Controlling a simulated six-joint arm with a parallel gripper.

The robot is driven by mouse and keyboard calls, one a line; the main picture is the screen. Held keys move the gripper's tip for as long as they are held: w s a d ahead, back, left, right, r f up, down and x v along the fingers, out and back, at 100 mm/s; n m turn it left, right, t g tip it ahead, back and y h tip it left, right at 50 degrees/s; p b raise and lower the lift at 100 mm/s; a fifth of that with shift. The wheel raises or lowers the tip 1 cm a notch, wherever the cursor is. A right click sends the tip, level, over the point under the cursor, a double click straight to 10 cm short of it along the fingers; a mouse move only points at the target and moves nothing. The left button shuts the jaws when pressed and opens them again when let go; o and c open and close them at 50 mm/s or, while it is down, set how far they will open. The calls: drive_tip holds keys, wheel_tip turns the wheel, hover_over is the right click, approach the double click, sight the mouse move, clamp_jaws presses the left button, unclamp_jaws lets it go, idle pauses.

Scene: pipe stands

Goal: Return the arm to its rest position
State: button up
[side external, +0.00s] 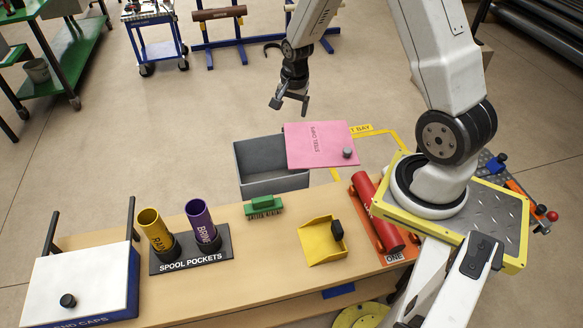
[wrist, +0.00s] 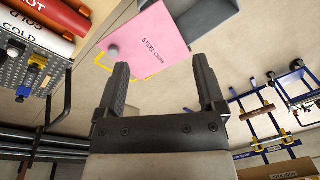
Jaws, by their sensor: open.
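My gripper (side external: 289,102) hangs in the air over the floor, beyond the bench and above the pink lid's far left corner in the side view. Its two dark fingers (wrist: 160,88) stand wide apart in the wrist view with nothing between them. The arm is raised from its yellow-edged base and reaches out of the top of the side picture, then down to the gripper. The gripper touches nothing that I can see.
A pink lid (side external: 318,148) with a grey knob lies partly over a grey bin (side external: 260,182). The bench (side external: 215,290) holds spool pockets (side external: 190,261), a green brush (side external: 263,208), a yellow dustpan (side external: 320,243) and a red pipe (side external: 378,215). A pipe stand (side external: 262,36) and blue cart (side external: 158,50) stand beyond open floor.

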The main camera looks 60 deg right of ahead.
drive_tip(key=s+a+r+n, duration=0.4)
drive_tip(key=a+n, duration=0.3)
drive_tip(key=a, duration=0.1)
drive_tip(key=s+a+r+n+t, duration=0.1)
drive_tip(key=s+a+r+n, duration=0.3)
drive_tip(key=a+n, duration=0.4)
drive_tip(key=shift+s+a+n+y, duration=0.25)
drive_tip(key=shift+s+n+y, duration=0.05)
drive_tip(key=shift+s, duration=0.5)
drive_tip(key=shift+w+r, duration=0.1)
drive_tip(key=w+d+f+m, duration=0.3)
drive_tip(key=d+m, duration=0.2)
drive_tip(key=d, duration=0.2)
drive_tip(key=w+d+f+m+g, duration=0.1)
drive_tip(key=w+d+f+m, duration=0.25)
drive_tip(key=d+m, duration=0.25)
drive_tip(key=w+d+f+m, duration=0.2)
drive_tip(key=d+f+m, duration=0.1)
drive_tip(key=d+m, duration=0.3)
drive_tip(key=s+d+f+m, duration=0.5)
drive_tip(key=d+f+m, duration=0.2)
drive_tip(key=d+f, duration=0.2)
drive_tip(key=s+d+f+m+g, duration=0.1)
drive_tip(key=s+d+f+m, duration=0.3)
drive_tip(key=d+f+m, duration=0.3)
drive_tip(key=d+f, duration=0.1)
drive_tip(key=d, duration=0.3)
drive_tip(key=shift+s+d+f, duration=0.15)
drive_tip(key=shift+s+f, duration=0.2)
drive_tip(key=shift+s, duration=0.05)
